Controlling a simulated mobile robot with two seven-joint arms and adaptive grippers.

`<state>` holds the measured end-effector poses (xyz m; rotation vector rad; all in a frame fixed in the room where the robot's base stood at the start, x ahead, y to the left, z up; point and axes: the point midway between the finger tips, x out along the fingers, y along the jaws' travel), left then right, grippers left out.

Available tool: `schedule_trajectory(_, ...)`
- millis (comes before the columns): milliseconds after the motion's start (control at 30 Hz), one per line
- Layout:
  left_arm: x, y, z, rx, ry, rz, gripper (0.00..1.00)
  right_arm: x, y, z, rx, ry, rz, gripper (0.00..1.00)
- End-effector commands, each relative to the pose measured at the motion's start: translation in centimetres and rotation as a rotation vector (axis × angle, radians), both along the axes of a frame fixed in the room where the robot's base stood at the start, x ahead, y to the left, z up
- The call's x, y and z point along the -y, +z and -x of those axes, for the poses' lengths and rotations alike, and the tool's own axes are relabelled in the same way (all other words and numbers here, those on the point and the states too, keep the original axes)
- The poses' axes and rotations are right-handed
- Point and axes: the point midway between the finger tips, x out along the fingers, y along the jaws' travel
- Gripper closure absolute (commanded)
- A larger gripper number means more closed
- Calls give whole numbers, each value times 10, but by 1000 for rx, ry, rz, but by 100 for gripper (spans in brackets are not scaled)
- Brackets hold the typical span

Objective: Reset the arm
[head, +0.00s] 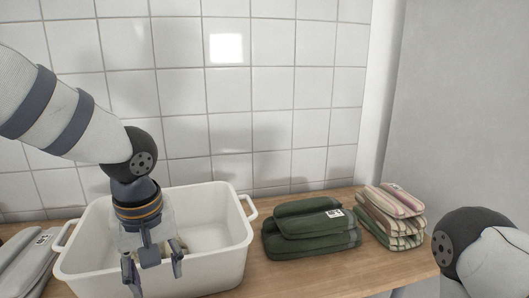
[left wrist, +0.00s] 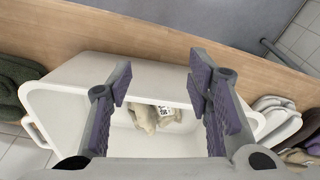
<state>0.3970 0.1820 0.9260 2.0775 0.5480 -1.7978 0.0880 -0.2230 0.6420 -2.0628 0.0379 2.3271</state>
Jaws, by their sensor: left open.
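My left gripper (head: 154,277) points down over the white tub (head: 215,276), with its two fingers spread apart. In the left wrist view the open fingers (left wrist: 160,84) have nothing between their tips. A beige folded cloth with a label (left wrist: 152,117) lies inside the tub, beyond the fingers; in the head view the gripper mostly hides it. My left arm reaches in from the upper left. Only a rounded part of my right arm shows at the lower right; its gripper is out of view.
Folded green cloths (head: 311,232) lie right of the tub on the wooden counter (head: 290,275). A striped cloth stack (head: 394,215) lies farther right. Grey cloths (head: 28,262) lie left of the tub. A tiled wall (head: 290,120) stands behind, with free air above the cloths.

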Motion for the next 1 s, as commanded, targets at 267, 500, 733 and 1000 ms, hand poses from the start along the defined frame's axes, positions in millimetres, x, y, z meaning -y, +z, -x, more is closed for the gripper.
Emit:
schedule_trajectory(267, 32, -204, 137, -219, -245, 253, 54, 0, 0, 1, -3, 0, 0, 100)
schedule_trajectory(500, -21, -281, 283, -254, -407, 143, 54, 0, 0, 0, -1, 0, 0, 100)
schedule_trajectory(733, -42, -284, 311, -260, -480, 68, 54, 0, 0, 0, -1, 0, 0, 100)
schedule_trajectory(1000, -41, -284, 310, -258, -478, 71, 54, 0, 0, 0, -1, 0, 0, 100)
